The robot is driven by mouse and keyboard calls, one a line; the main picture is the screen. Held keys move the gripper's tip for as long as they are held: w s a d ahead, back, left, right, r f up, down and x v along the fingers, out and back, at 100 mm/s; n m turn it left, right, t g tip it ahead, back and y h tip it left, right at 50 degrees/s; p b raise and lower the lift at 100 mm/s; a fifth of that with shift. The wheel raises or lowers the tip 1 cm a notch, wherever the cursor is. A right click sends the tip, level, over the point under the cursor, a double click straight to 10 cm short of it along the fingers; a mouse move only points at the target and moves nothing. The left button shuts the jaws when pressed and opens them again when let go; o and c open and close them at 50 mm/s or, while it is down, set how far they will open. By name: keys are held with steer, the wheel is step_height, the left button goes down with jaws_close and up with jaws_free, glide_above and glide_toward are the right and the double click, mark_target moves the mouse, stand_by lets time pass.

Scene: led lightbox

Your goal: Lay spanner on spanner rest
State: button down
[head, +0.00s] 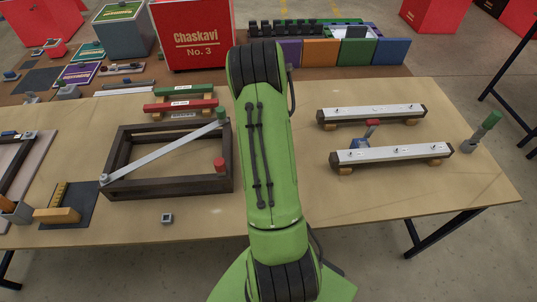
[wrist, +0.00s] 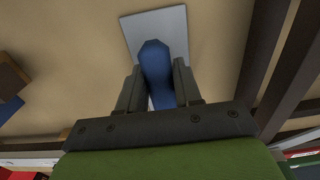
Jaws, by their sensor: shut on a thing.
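In the wrist view my gripper (wrist: 156,85) is shut on a blue, rounded handle (wrist: 155,58), seemingly the spanner's. Its far end and the spanner's jaw are hidden or cannot be made out. A pale grey flat plate (wrist: 172,22) lies beyond and beneath the handle, possibly the spanner rest. I cannot tell whether handle and plate touch. In the head view my green arm hides the gripper, the handle and the plate, between the dark frame and the light bars.
A dark wooden frame (head: 170,190) with a diagonal bar stands left of my arm. Two white-topped bars (head: 370,112) (head: 393,152) on wooden blocks lie to the right, with a small red and blue item (head: 361,142) between them. Red and green bars (head: 181,106) lie behind the frame. The table's front right is clear.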

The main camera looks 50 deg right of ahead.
steer(key=c, duration=0.7)
jaws_free()
steer(key=shift+f, duration=0.1)
step_height(320, 180, up, 16)
steer(key=shift+f+p, duration=0.15)
steer(key=shift+p, duration=1.1)
